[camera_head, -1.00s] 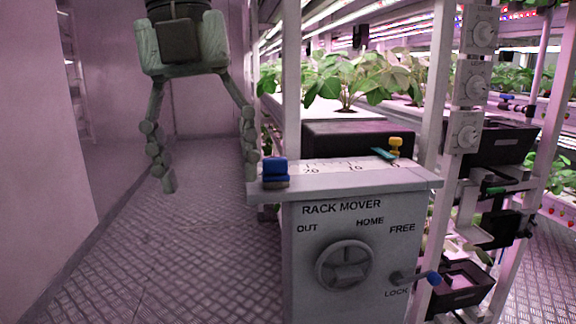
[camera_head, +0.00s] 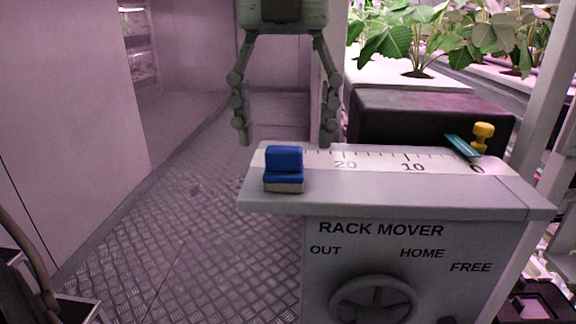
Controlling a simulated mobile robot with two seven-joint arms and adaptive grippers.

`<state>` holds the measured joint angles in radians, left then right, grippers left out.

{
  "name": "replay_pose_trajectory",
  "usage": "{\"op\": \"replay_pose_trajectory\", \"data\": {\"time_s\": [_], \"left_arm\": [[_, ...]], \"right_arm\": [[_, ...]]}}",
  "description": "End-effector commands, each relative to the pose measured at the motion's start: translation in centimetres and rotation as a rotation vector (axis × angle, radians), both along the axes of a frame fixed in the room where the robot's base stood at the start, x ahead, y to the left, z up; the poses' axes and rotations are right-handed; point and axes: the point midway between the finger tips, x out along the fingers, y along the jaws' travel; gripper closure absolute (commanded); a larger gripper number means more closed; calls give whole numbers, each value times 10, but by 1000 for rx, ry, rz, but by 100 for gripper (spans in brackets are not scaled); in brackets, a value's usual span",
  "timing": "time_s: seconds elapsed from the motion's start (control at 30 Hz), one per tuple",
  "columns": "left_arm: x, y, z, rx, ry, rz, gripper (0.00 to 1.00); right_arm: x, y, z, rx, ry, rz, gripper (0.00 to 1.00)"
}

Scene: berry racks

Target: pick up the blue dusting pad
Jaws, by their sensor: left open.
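The blue dusting pad (camera_head: 284,165) sits upright at the left end of the rack mover's top (camera_head: 370,196). It has a blue body on a pale base. My left gripper (camera_head: 286,141) hangs fingers-down from the top of the view. Its two fingers are wide apart, one on each side above the pad in the picture, and nothing is between them. The fingertips appear behind or above the pad, not touching it; the exact height is hard to tell. My right gripper is not in view.
A yellow-knobbed piece (camera_head: 483,136) with a teal pointer (camera_head: 462,146) stands at the scale's right end. A dark box (camera_head: 430,122) and leafy plants (camera_head: 420,35) are behind the top. A handwheel (camera_head: 374,302) is on the front panel. Open floor (camera_head: 190,230) lies left.

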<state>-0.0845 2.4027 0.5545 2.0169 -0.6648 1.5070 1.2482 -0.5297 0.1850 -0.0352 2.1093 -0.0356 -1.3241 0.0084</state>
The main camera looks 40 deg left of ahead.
Motion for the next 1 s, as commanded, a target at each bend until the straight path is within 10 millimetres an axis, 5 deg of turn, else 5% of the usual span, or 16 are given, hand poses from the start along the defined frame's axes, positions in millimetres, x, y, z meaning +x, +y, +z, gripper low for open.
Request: {"op": "replay_pose_trajectory", "data": {"time_s": [0.3, 0.57, 1.0], "left_arm": [[4, 6, -43, -2, 1, 1, 33], [4, 6, -46, -1, -1, 2, 33], [4, 6, -45, -1, -1, 2, 85]], "right_arm": [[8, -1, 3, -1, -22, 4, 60], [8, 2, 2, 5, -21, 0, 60], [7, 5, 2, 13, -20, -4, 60]]}}
